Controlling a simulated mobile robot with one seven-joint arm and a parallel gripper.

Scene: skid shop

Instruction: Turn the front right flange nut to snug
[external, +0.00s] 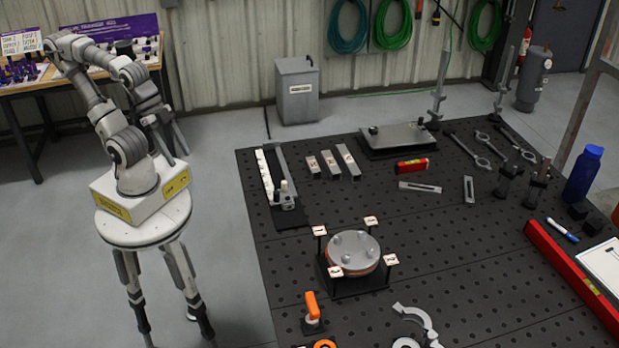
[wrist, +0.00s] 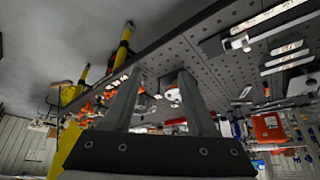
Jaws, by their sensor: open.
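The round grey flange (external: 353,251) sits on a dark square base on the perforated table, with an orange-red edge beneath its top disc. Several rounded nuts (external: 357,266) stand on its top; their tightness cannot be told. Four-cornered labelled posts surround it; their small labels (external: 371,221) are too small to read. My gripper (external: 181,146) is at the left in the external view, raised beside my arm, away from the table and well apart from the flange. In the wrist view my gripper (wrist: 158,77) shows two spread fingers with nothing held between them.
An orange-handled clamp (external: 313,308) stands in front of the flange. A rail with white blocks (external: 265,175) lies along the left table edge. Bare table surrounds the flange.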

